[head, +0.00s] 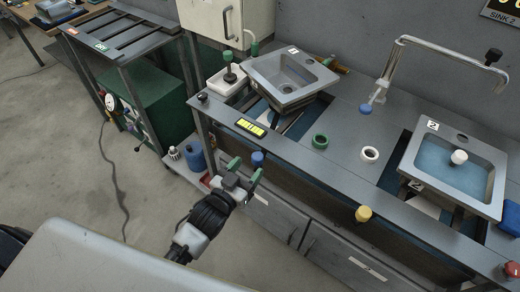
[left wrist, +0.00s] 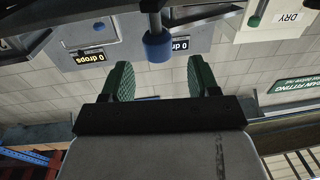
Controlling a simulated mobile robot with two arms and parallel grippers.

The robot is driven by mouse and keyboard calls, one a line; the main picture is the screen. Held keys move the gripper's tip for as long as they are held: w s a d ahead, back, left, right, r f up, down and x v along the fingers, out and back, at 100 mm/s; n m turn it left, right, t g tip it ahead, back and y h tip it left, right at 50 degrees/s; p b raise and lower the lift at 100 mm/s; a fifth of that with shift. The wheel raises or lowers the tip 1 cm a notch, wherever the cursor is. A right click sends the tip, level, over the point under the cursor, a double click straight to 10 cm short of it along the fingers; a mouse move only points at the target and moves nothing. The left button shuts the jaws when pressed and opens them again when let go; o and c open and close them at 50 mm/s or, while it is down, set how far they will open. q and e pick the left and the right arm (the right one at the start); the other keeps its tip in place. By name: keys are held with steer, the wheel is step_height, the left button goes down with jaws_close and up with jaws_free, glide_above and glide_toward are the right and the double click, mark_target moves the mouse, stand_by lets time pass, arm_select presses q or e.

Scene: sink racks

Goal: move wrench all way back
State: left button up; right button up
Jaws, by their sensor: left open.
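I cannot make out a plainly wrench-shaped tool in either view. A blue-tipped handle (head: 257,159) sticks out at the front edge of the sink bench, close to my left gripper (head: 245,171). In the left wrist view the blue tip (left wrist: 158,46) on its grey rod shows beyond and between the green fingers of the left gripper (left wrist: 160,70). The fingers are open and apart, with nothing held between them. I cannot tell whether they touch the tip. My right gripper is not in view.
The sink bench (head: 290,146) carries sink 1 (head: 262,70), sink 2 (head: 484,212), a green ring (head: 320,141) and a white ring (head: 370,153). A yellow knob (head: 363,213) sits farther right along the front. A green cabinet (head: 160,100) stands left. The floor (head: 70,175) at left is mostly clear.

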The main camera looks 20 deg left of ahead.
mark_target(260, 153)
arm_select(q)
steer(key=x, duration=0.7)
steer(key=shift+d+p, duration=0.1)
steer(key=shift+p, duration=0.25)
jaws_close()
steer(key=shift+s, duration=0.1)
